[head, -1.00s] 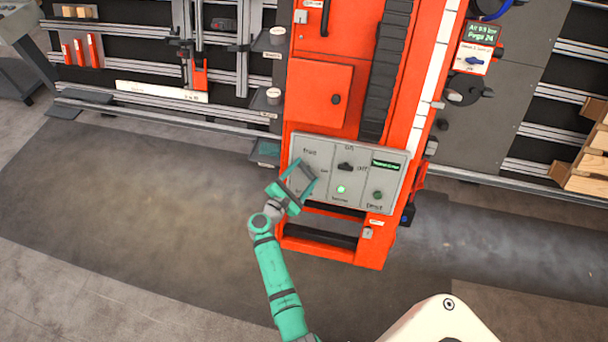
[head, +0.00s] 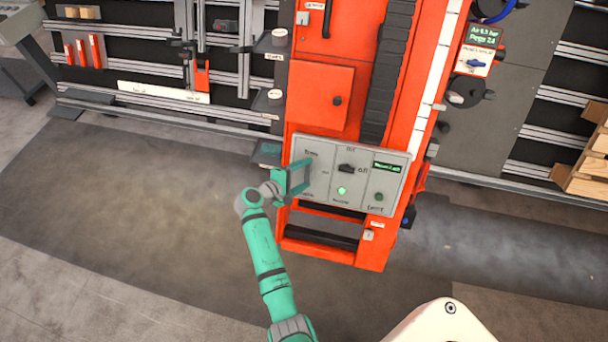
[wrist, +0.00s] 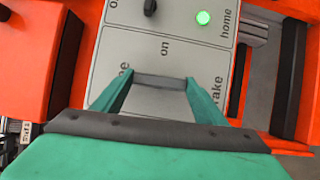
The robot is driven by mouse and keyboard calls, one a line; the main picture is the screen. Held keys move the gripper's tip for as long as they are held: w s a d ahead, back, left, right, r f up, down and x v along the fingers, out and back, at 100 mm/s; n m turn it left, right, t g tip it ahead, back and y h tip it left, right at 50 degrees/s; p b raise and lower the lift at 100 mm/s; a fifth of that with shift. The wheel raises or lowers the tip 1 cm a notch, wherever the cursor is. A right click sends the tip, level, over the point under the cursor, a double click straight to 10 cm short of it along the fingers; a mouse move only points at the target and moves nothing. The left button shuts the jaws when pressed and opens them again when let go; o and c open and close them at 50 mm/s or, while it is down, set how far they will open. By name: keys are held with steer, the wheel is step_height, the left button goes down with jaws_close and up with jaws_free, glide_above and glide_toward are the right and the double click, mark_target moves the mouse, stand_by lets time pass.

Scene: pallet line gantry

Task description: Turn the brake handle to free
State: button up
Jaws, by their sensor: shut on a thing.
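The brake handle (wrist: 161,82) shows in the wrist view as a short dark grey bar between the fingertips of my gripper (wrist: 160,84). My gripper is shut on it, close against the light grey control panel (head: 328,195). In the head view my green gripper (head: 297,179) covers the panel's left section and hides the handle. The labels around it are partly covered: "free" at the upper left of that section, "on" to the right and "brake" at the bottom. The handle's exact pointing cannot be told.
The floor in front is clear.

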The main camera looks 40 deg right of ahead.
steer(key=shift+m, duration=0.4)
steer(key=o, duration=1.1)
steer(key=shift+c, duration=0.2)
steer(key=v, duration=1)
steer(key=shift+a+r, duration=0.25)
steer(key=shift+r, duration=0.1)
steer(key=shift+s+f, duration=0.1)
